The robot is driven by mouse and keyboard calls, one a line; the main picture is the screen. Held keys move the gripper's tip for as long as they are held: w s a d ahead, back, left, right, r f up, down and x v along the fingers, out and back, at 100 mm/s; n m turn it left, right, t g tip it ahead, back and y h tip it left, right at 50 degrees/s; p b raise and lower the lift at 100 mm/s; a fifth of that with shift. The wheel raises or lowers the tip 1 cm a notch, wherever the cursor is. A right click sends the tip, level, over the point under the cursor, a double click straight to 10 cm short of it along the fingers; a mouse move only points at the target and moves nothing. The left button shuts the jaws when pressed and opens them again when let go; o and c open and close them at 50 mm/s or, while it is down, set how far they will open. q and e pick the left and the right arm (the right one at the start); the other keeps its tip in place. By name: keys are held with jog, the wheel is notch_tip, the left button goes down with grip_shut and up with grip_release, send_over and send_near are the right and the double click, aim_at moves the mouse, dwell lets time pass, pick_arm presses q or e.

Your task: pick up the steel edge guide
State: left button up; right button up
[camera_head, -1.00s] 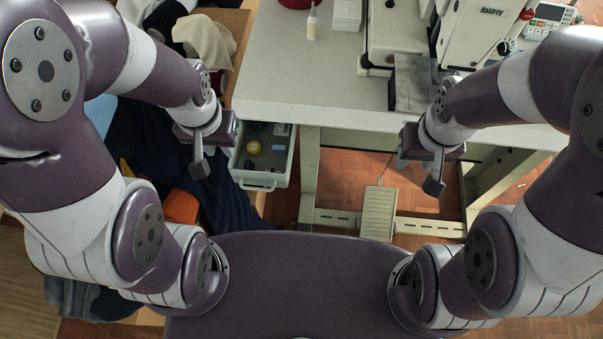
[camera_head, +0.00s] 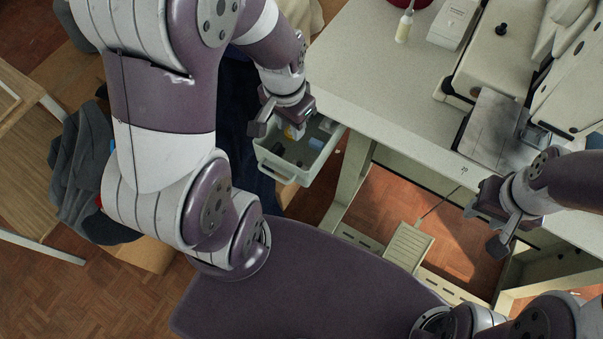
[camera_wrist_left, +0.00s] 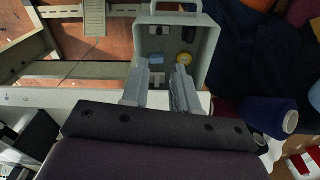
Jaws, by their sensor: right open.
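I cannot make out the steel edge guide for certain in either view. An open grey drawer (camera_head: 281,170) sticks out under the table and holds several small items, also seen in the left wrist view (camera_wrist_left: 205,45). My right gripper (camera_head: 512,236) is open and empty in front of the table edge at the right.
The pale table (camera_head: 370,75) carries a small bottle (camera_head: 404,27), a white box (camera_head: 455,22) and a sewing machine (camera_head: 500,50) with a metal plate (camera_head: 490,125). A foot pedal (camera_head: 409,245) lies on the floor.

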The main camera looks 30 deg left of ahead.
aim_at(299, 163)
pick_arm(q)
jog(key=f+m+b, duration=0.2)
jog(key=f+m, duration=0.3)
jog(key=f, duration=0.1)
jog(key=w+f+m+b, duration=0.1)
jog(key=f+m+b, duration=0.1)
jog(key=f+m, duration=0.3)
jog(key=w+f+m+g+h+b, duration=0.1)
jog(key=f+m+b, duration=0.1)
jog(key=f+m, duration=0.4)
jog(key=shift+w+d+f+b, duration=0.1)
jog(key=shift+f+b, duration=0.1)
jog(key=shift+f, duration=0.3)
jog(key=shift+w+d+f+b, duration=0.1)
jog(key=shift+f+b, duration=0.05)
jog(key=shift+f, duration=0.35)
grip_shut()
pick_arm(e)
notch_tip(299, 163, down, 8)
